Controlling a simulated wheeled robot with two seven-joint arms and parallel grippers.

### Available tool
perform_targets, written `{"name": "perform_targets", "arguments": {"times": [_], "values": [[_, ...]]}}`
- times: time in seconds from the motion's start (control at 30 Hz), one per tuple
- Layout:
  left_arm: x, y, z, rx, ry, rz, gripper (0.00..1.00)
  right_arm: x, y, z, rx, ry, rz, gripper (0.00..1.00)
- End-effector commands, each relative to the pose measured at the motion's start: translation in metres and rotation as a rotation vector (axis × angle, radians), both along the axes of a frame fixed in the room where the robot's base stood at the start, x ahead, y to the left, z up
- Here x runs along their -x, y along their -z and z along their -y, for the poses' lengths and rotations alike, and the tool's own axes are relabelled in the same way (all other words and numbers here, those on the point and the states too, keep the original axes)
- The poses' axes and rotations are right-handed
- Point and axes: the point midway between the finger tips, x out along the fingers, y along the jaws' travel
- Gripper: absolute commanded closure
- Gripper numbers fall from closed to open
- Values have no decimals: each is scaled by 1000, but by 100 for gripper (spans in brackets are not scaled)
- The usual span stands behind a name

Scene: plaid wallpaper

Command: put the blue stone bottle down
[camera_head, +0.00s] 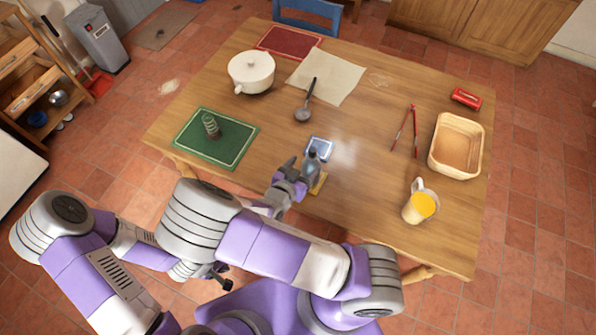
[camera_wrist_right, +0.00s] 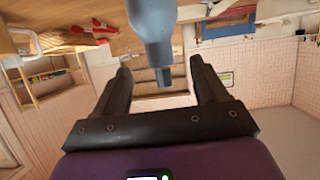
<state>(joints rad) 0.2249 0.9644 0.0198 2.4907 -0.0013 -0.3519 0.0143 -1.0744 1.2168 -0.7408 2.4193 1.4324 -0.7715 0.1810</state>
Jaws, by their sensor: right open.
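The bottle's base is partly hidden in the head view. My left gripper (camera_head: 220,280) is low in front of the table, mostly hidden; its jaw state is unclear.
A green mat (camera_head: 240,146) is left; a yellow-filled mug (camera_head: 417,208) and basket (camera_head: 483,147) are right. A ladle (camera_head: 303,112) lies behind. The table between bottle and mug is clear.

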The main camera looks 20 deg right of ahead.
Motion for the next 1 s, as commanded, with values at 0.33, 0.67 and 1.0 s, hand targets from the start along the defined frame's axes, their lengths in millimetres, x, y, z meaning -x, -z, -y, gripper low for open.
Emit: {"name": "perform_targets", "arguments": {"times": [0.33,0.67,1.0], "values": [[0,-8,0,0,0,0,57,21,-6,-25,-10,-6,-34,28],[0,-8,0,0,0,0,57,57,106,-29,-285,-191,-530,28],[0,-8,0,0,0,0,57,109,160,-82,-742,-528,-843,28]]}}
